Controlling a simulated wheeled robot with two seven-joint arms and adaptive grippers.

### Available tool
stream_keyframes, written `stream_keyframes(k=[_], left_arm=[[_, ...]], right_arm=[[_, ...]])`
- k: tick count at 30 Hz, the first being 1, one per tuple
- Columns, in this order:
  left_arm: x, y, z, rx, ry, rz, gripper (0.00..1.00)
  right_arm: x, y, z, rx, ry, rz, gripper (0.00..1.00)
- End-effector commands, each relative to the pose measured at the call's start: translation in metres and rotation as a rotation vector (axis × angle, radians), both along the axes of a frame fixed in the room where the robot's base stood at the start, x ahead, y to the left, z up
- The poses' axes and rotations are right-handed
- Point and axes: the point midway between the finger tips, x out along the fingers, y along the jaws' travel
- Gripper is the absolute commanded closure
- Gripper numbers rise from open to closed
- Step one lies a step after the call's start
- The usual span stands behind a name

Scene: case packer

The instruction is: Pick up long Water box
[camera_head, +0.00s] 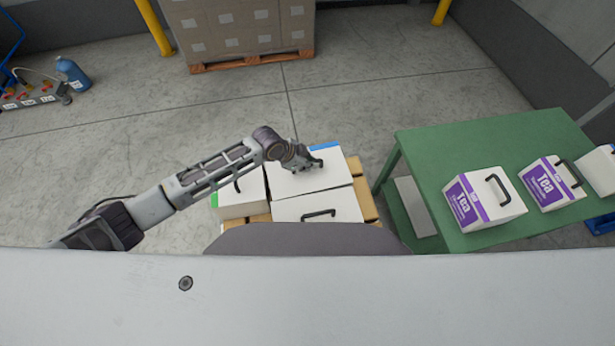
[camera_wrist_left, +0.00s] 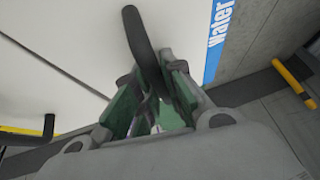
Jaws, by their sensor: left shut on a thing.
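The long Water box (camera_head: 325,178) is white with a blue strip along its far edge, and it sits at the back of a group of white boxes on a wooden pallet. In the left wrist view the box (camera_wrist_left: 60,40) fills the upper left, with a blue "Water" label at its edge. My left gripper (camera_head: 308,163) is over the box top, shut on its black handle. In the left wrist view the green-padded fingers (camera_wrist_left: 152,105) close on the handle (camera_wrist_left: 142,40). My right gripper is not in view.
A white box with a green edge (camera_head: 238,202) stands left of the Water box. Another white box (camera_head: 335,206) with a black handle is in front, close against it. Right is a green table (camera_head: 430,150) with purple-labelled Tea boxes (camera_head: 484,199). Stacked cartons (camera_head: 235,30) stand behind.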

Motion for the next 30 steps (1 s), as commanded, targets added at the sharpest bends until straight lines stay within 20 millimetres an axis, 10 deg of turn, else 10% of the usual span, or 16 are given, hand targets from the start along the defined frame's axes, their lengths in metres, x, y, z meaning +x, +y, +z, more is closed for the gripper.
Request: stream_keyframes(k=[14, 30], left_arm=[[0.001, -0.003, 0.013, -0.008, -0.003, -0.001, 1.00], [0.002, -0.002, 0.076, -0.007, -0.006, -0.002, 1.00]], right_arm=[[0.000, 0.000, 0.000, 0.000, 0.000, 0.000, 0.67], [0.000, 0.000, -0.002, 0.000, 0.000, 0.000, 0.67]])
